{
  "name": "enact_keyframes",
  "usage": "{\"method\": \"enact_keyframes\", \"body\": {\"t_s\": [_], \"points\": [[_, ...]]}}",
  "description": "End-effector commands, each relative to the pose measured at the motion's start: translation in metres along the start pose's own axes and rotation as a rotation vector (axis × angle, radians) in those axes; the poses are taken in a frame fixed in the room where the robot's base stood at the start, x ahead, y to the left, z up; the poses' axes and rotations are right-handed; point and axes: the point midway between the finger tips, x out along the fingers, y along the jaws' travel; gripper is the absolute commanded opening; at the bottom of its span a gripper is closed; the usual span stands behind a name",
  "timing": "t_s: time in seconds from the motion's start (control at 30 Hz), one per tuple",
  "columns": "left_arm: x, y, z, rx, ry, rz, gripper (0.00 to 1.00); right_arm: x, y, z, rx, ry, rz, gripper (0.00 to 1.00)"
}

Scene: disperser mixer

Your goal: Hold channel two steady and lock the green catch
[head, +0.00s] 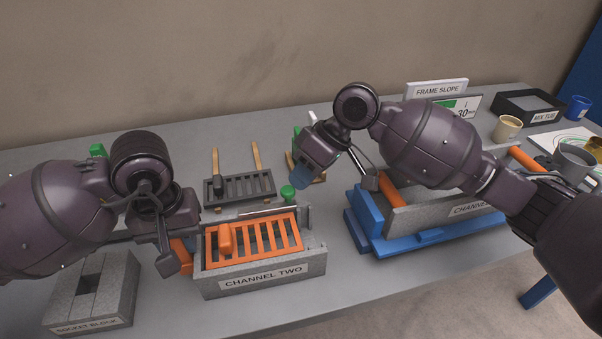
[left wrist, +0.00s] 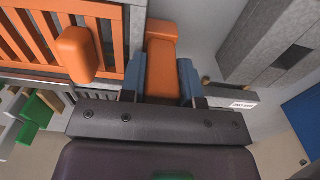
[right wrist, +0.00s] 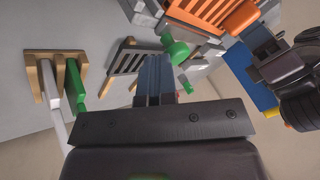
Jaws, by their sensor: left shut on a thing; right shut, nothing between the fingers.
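Channel two (head: 262,278) is a grey labelled trough with an orange slatted grate (head: 270,238) on top. My left gripper (head: 182,258) is at its left end, shut on an orange handle, which shows between the blue fingers in the left wrist view (left wrist: 162,72). The green catch (head: 288,192) has a round green knob at the back right of channel two. It also shows in the right wrist view (right wrist: 177,52). My right gripper (head: 298,184) is shut and empty right beside the knob. I cannot tell whether the fingertips touch it.
A grey socket block (head: 92,295) stands at front left. A dark rack (head: 240,188) with wooden handles lies behind channel two. A second grey channel (head: 440,214) on a blue base (head: 385,243) stands to the right. Mugs and a black tub (head: 528,106) are farther right.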

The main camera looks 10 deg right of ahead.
Motion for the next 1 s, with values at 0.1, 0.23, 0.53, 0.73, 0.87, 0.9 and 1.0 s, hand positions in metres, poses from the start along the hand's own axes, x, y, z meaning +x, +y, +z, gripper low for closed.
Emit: {"method": "enact_keyframes", "body": {"t_s": [0.1, 0.23, 0.53, 0.73, 0.87, 0.9, 1.0], "points": [[0.007, 0.000, 0.003, 0.003, -0.014, -0.003, 0.00, 0.003, -0.001, 0.004, 0.018, 0.004, 0.005, 0.00], [0.007, 0.000, 0.003, 0.003, -0.014, -0.003, 0.00, 0.003, -0.004, 0.008, 0.048, 0.019, 0.019, 0.00], [0.007, 0.000, 0.003, 0.003, -0.014, -0.003, 0.00, 0.004, -0.022, 0.025, 0.208, 0.095, 0.095, 0.00], [0.007, 0.000, 0.003, 0.003, -0.014, -0.003, 0.00, 0.004, -0.030, 0.031, 0.264, 0.124, 0.120, 0.00], [0.007, 0.000, 0.003, 0.003, -0.014, -0.003, 0.00, 0.004, -0.030, 0.030, 0.263, 0.124, 0.120, 0.00], [0.007, 0.000, 0.003, 0.003, -0.014, -0.003, 0.00, 0.004, -0.030, 0.030, 0.263, 0.124, 0.120, 0.00], [0.007, 0.000, 0.003, 0.003, -0.014, -0.003, 0.00, 0.003, -0.030, 0.030, 0.262, 0.124, 0.120, 0.00]]}}
